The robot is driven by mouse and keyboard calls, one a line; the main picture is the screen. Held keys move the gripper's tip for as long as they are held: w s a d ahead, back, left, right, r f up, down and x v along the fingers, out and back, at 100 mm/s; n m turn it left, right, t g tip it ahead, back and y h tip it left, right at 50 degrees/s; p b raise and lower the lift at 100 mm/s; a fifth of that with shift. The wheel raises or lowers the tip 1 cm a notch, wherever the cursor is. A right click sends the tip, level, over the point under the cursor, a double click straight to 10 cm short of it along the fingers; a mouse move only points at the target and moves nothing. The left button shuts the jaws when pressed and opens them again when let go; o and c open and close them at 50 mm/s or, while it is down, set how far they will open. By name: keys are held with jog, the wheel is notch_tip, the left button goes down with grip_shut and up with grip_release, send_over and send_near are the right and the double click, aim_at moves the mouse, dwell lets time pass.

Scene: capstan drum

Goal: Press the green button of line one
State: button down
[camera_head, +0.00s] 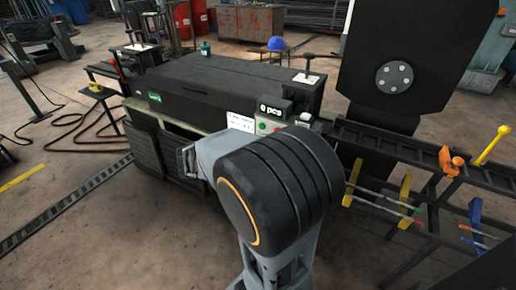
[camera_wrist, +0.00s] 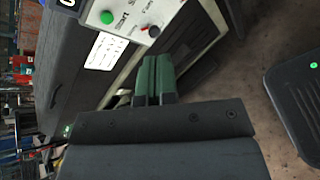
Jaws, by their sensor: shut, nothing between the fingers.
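The green button (camera_wrist: 107,17) sits on a pale panel (camera_wrist: 130,14) marked "Start" at the top of the wrist view. In the head view the green button (camera_head: 264,126) shows small on the machine's front corner, under a black "0 pcs" display (camera_head: 275,107). My gripper (camera_wrist: 155,63) is shut and empty, with dark green fingers together. In the wrist view its tips lie below and right of the green button, apart from it in the picture. The gap in depth is hard to judge. In the head view my arm hides the fingers.
A red button (camera_wrist: 145,27) and a black knob (camera_wrist: 155,32) are beside the green one. A white label (camera_wrist: 103,51) is on the machine. A rack with coloured handles (camera_head: 404,190) stands right of my arm. Open floor (camera_head: 120,230) lies at the left.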

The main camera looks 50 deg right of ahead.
aim_at(261, 127)
jog(key=w+d+f+n+t+h+b, duration=0.4)
jog(key=w+d+f+n+h+b, duration=0.1)
jog(key=w+n, duration=0.3)
jog(key=shift+d+f+n+b, duration=0.35)
jog(key=shift+f+n+b, duration=0.25)
jog(key=shift+f+n, duration=0.1)
jog(key=b+x, duration=0.2)
jog(key=x, duration=1.2)
jog(key=shift+r, duration=0.25)
jog(key=shift+w, duration=0.2)
